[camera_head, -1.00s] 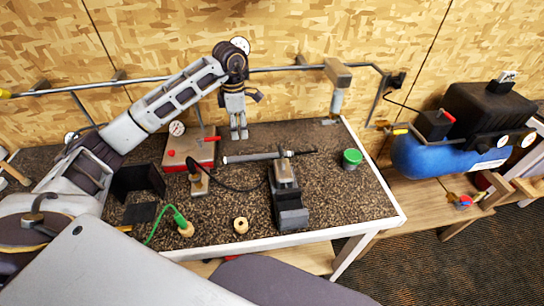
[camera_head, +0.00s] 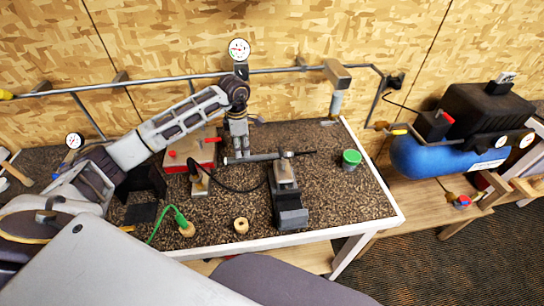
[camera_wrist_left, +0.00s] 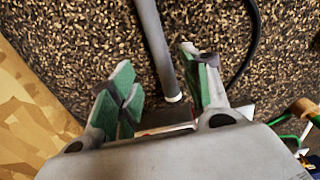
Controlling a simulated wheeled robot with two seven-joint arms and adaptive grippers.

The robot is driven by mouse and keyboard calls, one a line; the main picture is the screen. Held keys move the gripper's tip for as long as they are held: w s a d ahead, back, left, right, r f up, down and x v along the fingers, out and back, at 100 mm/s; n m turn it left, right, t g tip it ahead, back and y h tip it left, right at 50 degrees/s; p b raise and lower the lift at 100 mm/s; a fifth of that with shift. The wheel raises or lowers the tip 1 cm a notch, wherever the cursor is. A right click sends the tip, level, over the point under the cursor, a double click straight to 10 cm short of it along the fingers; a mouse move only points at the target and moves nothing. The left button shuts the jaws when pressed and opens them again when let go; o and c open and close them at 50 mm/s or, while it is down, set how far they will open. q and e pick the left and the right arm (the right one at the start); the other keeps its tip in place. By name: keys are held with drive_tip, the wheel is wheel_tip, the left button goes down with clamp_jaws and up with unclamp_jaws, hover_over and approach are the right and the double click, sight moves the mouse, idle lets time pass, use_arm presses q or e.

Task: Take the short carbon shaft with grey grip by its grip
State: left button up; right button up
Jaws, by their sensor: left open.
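The short carbon shaft with grey grip (camera_head: 263,156) lies across the vise (camera_head: 285,190) on the speckled bench. Its dark shaft points right and its grey grip points left. My left gripper (camera_head: 238,157) is at the left end of the grip, coming down from above. In the left wrist view the open left gripper (camera_wrist_left: 157,65) has its green-padded fingers on either side of the grey grip (camera_wrist_left: 156,45), with gaps on both sides. The white end of the grip shows near the palm. My right gripper is not in view.
A red-based device (camera_head: 195,155) stands left of the grip, with a black hose looping below it. A green-lidded cup (camera_head: 351,158) stands to the right. A wooden ring (camera_head: 241,225) lies near the front edge. A metal rail (camera_head: 290,69) runs behind the bench.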

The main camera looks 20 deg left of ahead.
sight(243, 157)
use_arm(q)
drive_tip(key=shift+f, duration=0.1)
drive_tip(key=shift+s+d+f+p, duration=0.15)
drive_tip(key=shift+f+p, duration=0.4)
drive_tip(key=shift+f, duration=1.95)
clamp_jaws()
